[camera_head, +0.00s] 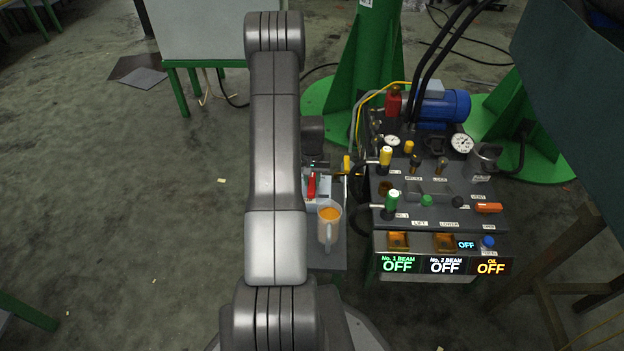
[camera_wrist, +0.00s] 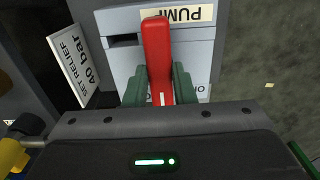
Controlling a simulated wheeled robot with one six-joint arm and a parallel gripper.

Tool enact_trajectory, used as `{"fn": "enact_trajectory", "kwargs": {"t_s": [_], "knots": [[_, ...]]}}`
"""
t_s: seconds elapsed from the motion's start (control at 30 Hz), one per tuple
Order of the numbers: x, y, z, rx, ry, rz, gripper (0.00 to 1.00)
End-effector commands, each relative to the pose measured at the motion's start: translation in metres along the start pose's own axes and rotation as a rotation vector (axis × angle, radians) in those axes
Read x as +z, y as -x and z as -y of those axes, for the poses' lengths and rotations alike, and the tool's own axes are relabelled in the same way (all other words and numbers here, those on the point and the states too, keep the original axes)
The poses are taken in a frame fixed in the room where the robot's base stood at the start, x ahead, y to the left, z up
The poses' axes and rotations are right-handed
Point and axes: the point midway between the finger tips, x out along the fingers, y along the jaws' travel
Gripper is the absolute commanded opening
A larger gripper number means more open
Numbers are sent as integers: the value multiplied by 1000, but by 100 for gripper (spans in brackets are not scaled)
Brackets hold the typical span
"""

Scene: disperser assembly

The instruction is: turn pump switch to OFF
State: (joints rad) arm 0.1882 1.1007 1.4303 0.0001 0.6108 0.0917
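The pump switch has a red handle (camera_wrist: 157,50) on a light grey box (camera_wrist: 122,62), with a "PUMP" label (camera_wrist: 178,14) upside down in the wrist view. My gripper (camera_wrist: 159,88) has its green fingers on both sides of the handle, close against it. In the head view the red handle (camera_head: 311,186) stands beside my arm, and my gripper there is mostly hidden.
The control panel (camera_head: 440,215) with levers, gauges and displays reading OFF is to the right. A "SET RELIEF 40 bar" sign (camera_wrist: 78,66) stands left of the box.

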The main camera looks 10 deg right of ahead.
Motion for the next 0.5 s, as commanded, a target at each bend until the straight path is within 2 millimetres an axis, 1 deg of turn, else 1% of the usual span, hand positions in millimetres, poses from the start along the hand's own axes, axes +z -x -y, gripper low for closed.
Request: {"fn": "enact_trajectory", "kwargs": {"t_s": [0.27, 0.5], "knots": [[0, 0, 0, 0, 17, 0, 1], [0, 0, 0, 0, 119, 0, 1]]}}
